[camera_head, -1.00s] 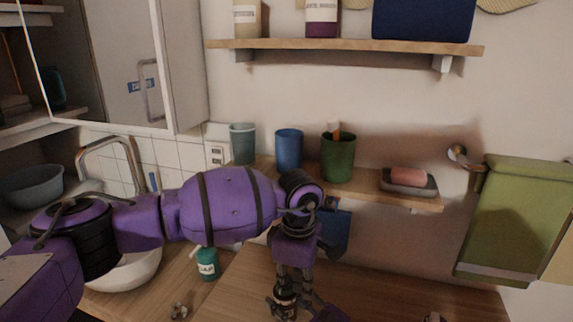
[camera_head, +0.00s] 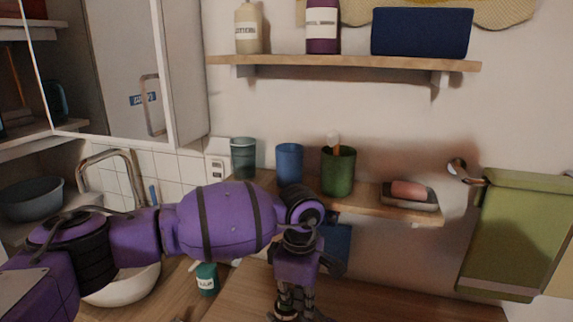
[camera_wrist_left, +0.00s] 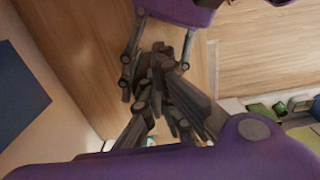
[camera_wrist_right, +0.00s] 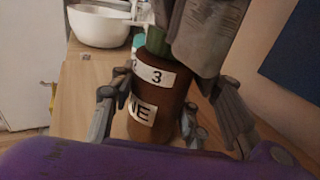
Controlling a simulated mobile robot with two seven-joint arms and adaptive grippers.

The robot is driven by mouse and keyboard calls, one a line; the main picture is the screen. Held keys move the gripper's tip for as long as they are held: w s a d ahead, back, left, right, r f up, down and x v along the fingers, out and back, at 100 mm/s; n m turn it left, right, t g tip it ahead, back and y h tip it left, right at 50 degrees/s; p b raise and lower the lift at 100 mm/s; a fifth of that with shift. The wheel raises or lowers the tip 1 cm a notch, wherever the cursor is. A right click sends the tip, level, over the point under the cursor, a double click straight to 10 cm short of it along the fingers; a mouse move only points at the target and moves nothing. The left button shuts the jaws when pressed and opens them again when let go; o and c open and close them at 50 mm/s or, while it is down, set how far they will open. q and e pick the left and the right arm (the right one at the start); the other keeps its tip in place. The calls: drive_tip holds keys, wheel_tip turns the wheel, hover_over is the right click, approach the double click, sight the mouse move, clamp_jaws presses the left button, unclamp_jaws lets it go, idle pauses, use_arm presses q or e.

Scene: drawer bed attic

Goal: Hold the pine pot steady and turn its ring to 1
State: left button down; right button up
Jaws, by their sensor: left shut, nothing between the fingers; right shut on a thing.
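The pine pot (camera_wrist_right: 168,94) is a brown cylinder with a green top, seen in the right wrist view. A white label on its body shows "NE", and a white band above it shows "3". My right gripper (camera_wrist_right: 160,108) is shut around its body, a finger on each side. My left gripper (camera_wrist_left: 164,72) has its fingers closed together with nothing between them. In the right wrist view the left gripper (camera_wrist_right: 204,30) is just above and beside the green top; I cannot tell if it touches. In the head view the left gripper (camera_head: 287,309) is at the bottom edge, and the pot is not visible.
The wooden worktop (camera_head: 240,300) lies below. A white basin (camera_head: 122,284) and a teal bottle (camera_head: 207,279) stand left. Behind, a low shelf (camera_head: 370,204) holds several cups and a soap dish (camera_head: 408,197). A green box (camera_head: 515,235) hangs at right.

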use_arm(q)
wheel_tip(320, 180, up, 6)
drive_tip(key=shift+d+f, duration=0.1)
idle(0.4)
